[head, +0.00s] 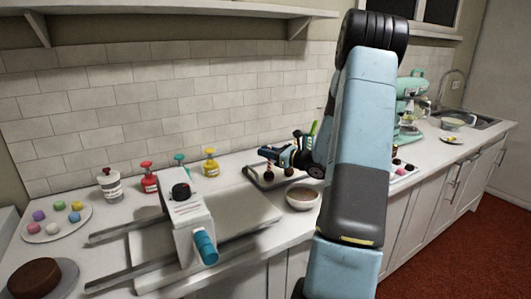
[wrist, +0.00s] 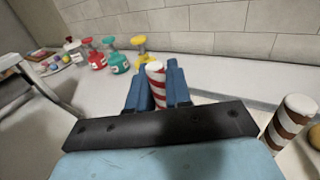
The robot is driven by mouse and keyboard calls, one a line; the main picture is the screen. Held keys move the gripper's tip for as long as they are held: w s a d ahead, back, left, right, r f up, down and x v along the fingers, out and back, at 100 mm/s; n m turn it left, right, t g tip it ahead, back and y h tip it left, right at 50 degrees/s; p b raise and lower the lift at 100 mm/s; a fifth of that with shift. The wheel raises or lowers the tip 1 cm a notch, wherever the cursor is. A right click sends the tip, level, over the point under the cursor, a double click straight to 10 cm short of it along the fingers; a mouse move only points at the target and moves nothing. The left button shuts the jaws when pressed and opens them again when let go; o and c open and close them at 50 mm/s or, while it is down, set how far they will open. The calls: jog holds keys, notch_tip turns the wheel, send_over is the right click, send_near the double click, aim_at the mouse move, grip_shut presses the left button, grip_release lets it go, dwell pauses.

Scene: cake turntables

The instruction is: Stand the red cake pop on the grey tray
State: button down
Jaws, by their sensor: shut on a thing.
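My gripper (head: 270,155) reaches left over the back of the counter in the head view. In the wrist view its blue fingers (wrist: 157,90) are shut on a red-and-white striped stick (wrist: 156,80), seemingly that of the red cake pop. The pop's ball is hidden in the wrist view. A grey tray (head: 263,186) lies below the gripper in the head view, partly covered by it. Small dark balls show at the tray, too small to identify. Whether the held pop touches the tray I cannot tell.
A brown-and-white striped stick (wrist: 288,123) stands right of the gripper in the wrist view. A bowl (head: 302,196) sits in front of the tray. Red (head: 148,178), teal (head: 181,163) and yellow (head: 210,163) bottles stand left. A grey-white appliance (head: 186,228) occupies the front left.

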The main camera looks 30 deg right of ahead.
jog(key=shift+f, duration=0.4)
jog(key=c, duration=1)
grip_release()
jog(key=shift+d, duration=0.1)
jog(key=v, duration=1.3)
jog(key=shift+s+d, duration=0.15)
jog(key=shift+s, duration=0.2)
